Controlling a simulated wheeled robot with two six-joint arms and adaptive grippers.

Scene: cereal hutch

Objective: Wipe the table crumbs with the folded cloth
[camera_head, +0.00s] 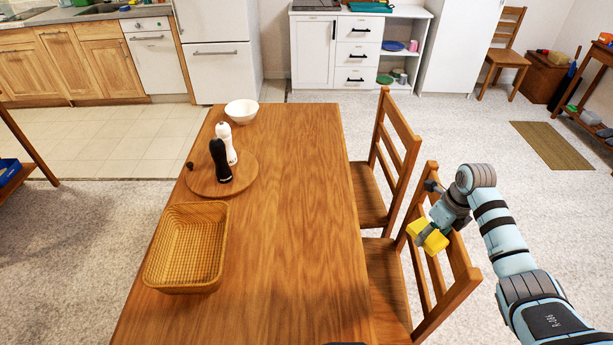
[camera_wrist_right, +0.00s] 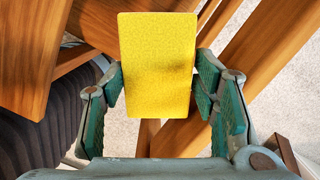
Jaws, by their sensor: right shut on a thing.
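The folded cloth is a yellow, thick block (camera_head: 428,237) at the right of the head view, above the chairs and off the table's right side. My right gripper (camera_head: 436,229) is shut on it. In the right wrist view the yellow cloth (camera_wrist_right: 157,65) sits between the two green-padded fingers (camera_wrist_right: 158,90) and sticks out past them. The wooden table (camera_head: 290,220) fills the middle of the head view. I cannot make out crumbs on its top at this size. My left gripper is not in view.
A wicker basket (camera_head: 188,248) stands on the table's left edge. Behind it a round wooden board (camera_head: 205,183) bears a black mill (camera_head: 220,162) and a white mill (camera_head: 226,140). A white bowl (camera_head: 242,111) is at the far end. Two chairs (camera_head: 440,275) (camera_head: 400,130) line the right side. The table's right half is clear.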

